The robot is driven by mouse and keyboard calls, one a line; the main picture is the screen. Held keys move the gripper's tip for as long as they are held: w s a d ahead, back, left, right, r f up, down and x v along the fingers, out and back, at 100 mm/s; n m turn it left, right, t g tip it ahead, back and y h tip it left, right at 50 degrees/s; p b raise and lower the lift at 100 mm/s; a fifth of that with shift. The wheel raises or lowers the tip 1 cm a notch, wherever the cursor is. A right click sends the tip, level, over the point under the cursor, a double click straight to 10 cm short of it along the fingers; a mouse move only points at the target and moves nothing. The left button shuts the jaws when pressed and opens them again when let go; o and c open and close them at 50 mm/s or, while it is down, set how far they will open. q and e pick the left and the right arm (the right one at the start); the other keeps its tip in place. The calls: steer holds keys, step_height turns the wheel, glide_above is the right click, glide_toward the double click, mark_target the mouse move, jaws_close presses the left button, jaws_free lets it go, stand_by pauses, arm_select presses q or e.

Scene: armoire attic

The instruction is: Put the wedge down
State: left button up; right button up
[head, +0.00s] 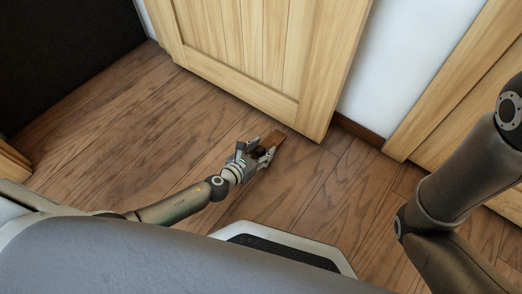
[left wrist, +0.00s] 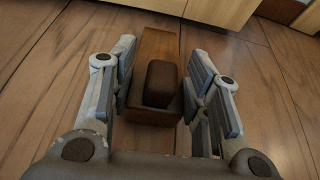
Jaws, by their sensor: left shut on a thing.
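The wedge (left wrist: 155,48) is a reddish-brown wooden piece with a dark brown rounded block (left wrist: 160,84) on it; I cannot tell if the block is part of it. In the head view the wedge (head: 273,141) is small, close to the bottom corner of the wooden door. My left gripper (head: 258,152) is shut on the wedge, with one finger on each side, low over the floor; it also shows in the left wrist view (left wrist: 163,70). Whether the wedge touches the floor is unclear. My right gripper is out of view.
The pale wooden door (head: 262,50) stands open just beyond the gripper. A white wall (head: 413,60) and another wooden panel (head: 465,85) are to the right. The plank floor (head: 120,140) is clear to the left, up to a dark panel (head: 60,50).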

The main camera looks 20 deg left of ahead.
arm_select(q)
steer(key=o, duration=1.4)
steer(key=shift+f, duration=0.1)
steer(key=shift+s+r+p, duration=0.2)
steer(key=shift+r+p, duration=0.1)
steer(key=shift+p, duration=0.05)
steer(key=p+v, duration=0.2)
steer(key=v, duration=0.9)
steer(key=shift+s+a+r, duration=0.1)
steer(key=shift+s+a, duration=0.05)
steer(key=shift+s, duration=0.1)
